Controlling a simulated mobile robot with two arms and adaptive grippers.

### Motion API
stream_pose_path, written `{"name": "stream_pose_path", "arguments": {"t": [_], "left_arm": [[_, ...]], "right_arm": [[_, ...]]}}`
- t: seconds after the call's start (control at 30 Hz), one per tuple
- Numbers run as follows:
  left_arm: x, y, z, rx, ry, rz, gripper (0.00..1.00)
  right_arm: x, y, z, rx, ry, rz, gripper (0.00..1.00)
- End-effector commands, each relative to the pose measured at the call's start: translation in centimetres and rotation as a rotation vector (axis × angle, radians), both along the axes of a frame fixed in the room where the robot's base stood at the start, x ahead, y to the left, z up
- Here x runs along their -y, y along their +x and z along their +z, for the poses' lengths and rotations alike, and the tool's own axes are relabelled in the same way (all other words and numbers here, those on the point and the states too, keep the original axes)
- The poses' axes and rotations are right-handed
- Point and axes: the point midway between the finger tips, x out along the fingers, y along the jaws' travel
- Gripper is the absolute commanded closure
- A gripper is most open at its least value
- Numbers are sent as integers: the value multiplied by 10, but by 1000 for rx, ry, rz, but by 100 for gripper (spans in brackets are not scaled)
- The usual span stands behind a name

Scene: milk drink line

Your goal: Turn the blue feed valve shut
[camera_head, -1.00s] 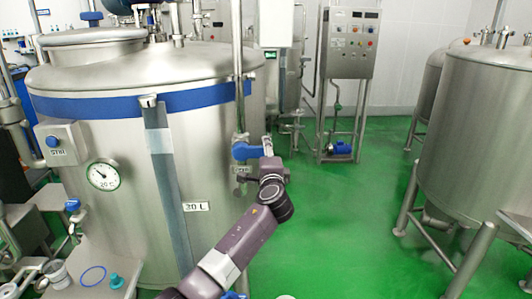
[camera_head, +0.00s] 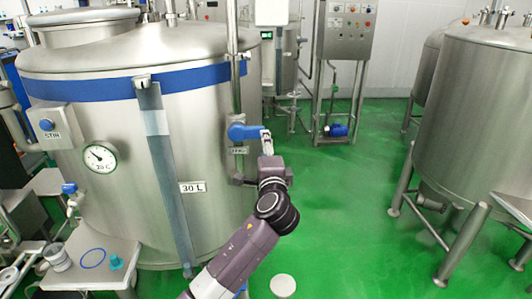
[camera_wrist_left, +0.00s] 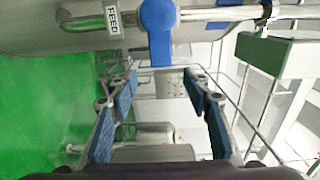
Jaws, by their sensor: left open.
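The blue feed valve (camera_head: 245,131) sits on the vertical pipe at the right side of the large steel tank. Its blue handle lies level, pointing right, across the pipe. In the left wrist view the blue handle (camera_wrist_left: 157,32) shows at top centre, beside the FEED label (camera_wrist_left: 112,20). My left gripper (camera_head: 266,137) is just right of the handle's free end. In the wrist view its two blue-padded fingers (camera_wrist_left: 160,80) are spread, with the handle's end just beyond the gap between the tips. Nothing is held. My right gripper is not in view.
The steel tank (camera_head: 120,190) with a dial gauge (camera_head: 100,157) stands close on the left. A control cabinet (camera_head: 346,30) stands behind, and another tank (camera_head: 475,110) on legs stands at right. The green floor (camera_head: 355,200) between is clear.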

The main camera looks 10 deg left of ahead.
Motion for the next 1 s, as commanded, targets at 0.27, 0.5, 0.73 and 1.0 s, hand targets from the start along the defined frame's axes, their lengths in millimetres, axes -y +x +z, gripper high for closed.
{"name": "stream_pose_path", "arguments": {"t": [0.27, 0.5, 0.73, 1.0], "left_arm": [[7, -22, 0, 0, 0, 0, 55], [7, -23, 0, -1, 1, 1, 55], [6, -21, -26, -38, -17, -8, 55], [-3, -31, -206, -288, -174, -44, 55]], "right_arm": [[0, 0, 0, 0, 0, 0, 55], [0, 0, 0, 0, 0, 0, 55], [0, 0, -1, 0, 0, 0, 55], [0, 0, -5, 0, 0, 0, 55]]}}
